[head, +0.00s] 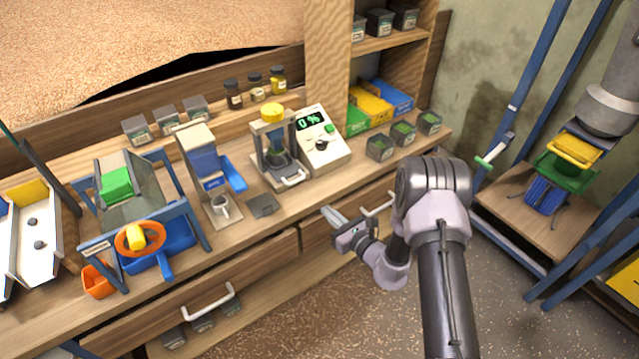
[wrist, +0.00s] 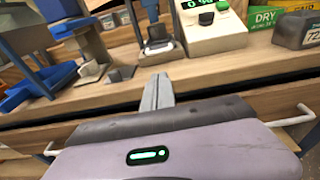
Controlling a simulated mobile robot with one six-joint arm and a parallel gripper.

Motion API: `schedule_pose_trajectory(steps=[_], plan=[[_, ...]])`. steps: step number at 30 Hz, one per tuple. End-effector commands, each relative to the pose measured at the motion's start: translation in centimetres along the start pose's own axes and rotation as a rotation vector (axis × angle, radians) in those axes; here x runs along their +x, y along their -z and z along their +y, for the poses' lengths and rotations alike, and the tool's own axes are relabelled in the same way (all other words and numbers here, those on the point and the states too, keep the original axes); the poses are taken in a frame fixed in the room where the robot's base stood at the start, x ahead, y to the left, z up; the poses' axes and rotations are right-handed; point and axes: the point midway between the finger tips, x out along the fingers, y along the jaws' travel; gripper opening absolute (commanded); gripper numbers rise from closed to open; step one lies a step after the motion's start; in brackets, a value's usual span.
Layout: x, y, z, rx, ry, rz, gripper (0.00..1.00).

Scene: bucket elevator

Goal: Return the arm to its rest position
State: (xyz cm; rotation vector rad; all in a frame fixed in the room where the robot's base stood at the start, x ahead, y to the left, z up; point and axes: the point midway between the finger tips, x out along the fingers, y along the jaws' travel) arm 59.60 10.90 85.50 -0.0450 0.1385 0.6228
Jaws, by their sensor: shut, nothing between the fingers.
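My gripper (head: 334,217) is in front of the bench edge in the head view, apart from the bench things. Its fingers are together with nothing between them. In the wrist view the closed fingers (wrist: 157,92) point toward the bench top. My arm is folded from the right side of the head view, with the elbow near the bench's right end. The rest position is not marked in either view.
A blue-framed rack (head: 540,80) stands right. Floor (head: 330,320) is open in front.

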Motion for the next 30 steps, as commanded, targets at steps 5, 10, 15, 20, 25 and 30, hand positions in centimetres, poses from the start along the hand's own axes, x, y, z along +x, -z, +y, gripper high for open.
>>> schedule_pose_trajectory(steps=[5,10,15,20,25,30], plan=[[0.2,-2.3,0.8,-0.029,-0.052,-0.014,0.0],[-1.8,-15.5,8.4,-0.279,-0.411,-0.054,0.0],[-12.7,-24.0,17.8,-0.783,-0.812,0.043,0.0],[-24.6,-24.6,19.7,-1.363,-0.986,0.269,0.0],[-32.8,-24.3,16.4,-1.86,-0.957,0.534,0.0],[-35.6,-24.7,14.4,-2.057,-0.9,0.663,0.0]])
